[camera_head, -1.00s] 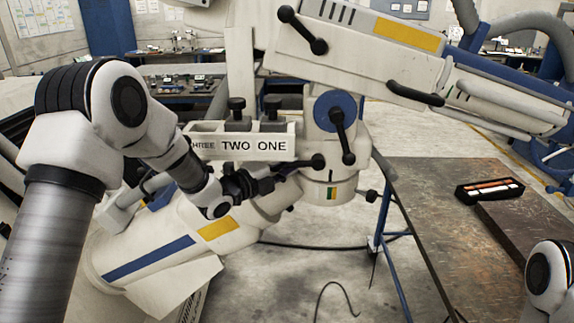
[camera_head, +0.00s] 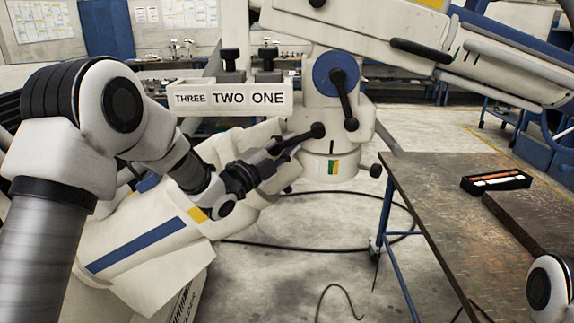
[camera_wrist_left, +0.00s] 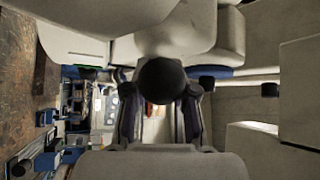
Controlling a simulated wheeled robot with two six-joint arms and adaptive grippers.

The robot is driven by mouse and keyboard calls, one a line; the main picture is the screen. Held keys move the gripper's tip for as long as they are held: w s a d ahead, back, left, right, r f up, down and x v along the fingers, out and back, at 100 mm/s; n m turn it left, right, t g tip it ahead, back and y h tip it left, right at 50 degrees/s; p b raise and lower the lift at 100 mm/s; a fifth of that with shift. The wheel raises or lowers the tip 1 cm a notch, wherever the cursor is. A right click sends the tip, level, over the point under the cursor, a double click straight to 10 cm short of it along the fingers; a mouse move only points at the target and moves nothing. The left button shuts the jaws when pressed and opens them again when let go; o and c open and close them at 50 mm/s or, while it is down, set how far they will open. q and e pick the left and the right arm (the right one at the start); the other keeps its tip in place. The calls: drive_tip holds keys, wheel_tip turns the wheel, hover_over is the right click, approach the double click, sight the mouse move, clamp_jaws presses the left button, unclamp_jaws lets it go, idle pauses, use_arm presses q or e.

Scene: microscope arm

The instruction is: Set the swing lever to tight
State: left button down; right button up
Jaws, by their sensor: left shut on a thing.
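The swing lever (camera_head: 297,138) is a black bar with a ball knob, in front of the white joint housing of the microscope arm. A green and yellow mark (camera_head: 333,167) is on the collar just below it. My left gripper (camera_head: 272,162) is at the lever's left end, shut on it; the fingers partly hide that end. In the left wrist view a black ball knob (camera_wrist_left: 162,80) lies between the two fingers of my left gripper (camera_wrist_left: 160,105). My right gripper is out of view.
Two black knobs stand on the rack labelled THREE TWO ONE (camera_head: 232,98). Another black lever (camera_head: 343,95) hangs from a blue disc above the swing lever. A metal table (camera_head: 430,215) at right carries a small black tray (camera_head: 497,180). Cables lie on the floor.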

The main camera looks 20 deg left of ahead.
use_arm(q)
drive_tip(key=f+n+t+b, duration=0.1)
drive_tip(key=n+b, duration=0.1)
drive_tip(key=b, duration=0.1)
drive_tip(key=d+f+n+t+y+b, duration=0.1)
drive_tip(key=f+n+t+b, duration=0.1)
drive_tip(key=b, duration=0.2)
drive_tip(key=d+f+n+t+y+b, duration=0.1)
drive_tip(key=n+b, duration=0.1)
drive_tip(key=b, duration=0.2)
drive_tip(key=shift+w+f+n+t, duration=0.15)
drive_tip(key=shift+w+n+t, duration=0.1)
drive_tip(key=shift+n+t, duration=0.05)
drive_tip(key=shift+w+d+n+t+y+b, duration=0.15)
drive_tip(key=shift+n+t+y+b, duration=0.15)
drive_tip(key=shift+n+b, duration=0.2)
drive_tip(key=shift+s+d+n+t+y+b, duration=0.1)
drive_tip(key=shift+d+n+t+y+b, duration=0.1)
drive_tip(key=shift+n+y+b, duration=0.25)
drive_tip(key=c, duration=1.1)
unclamp_jaws()
drive_tip(key=shift+w+a, duration=0.15)
drive_tip(key=shift+a, duration=0.1)
drive_tip(key=v, duration=1.2)
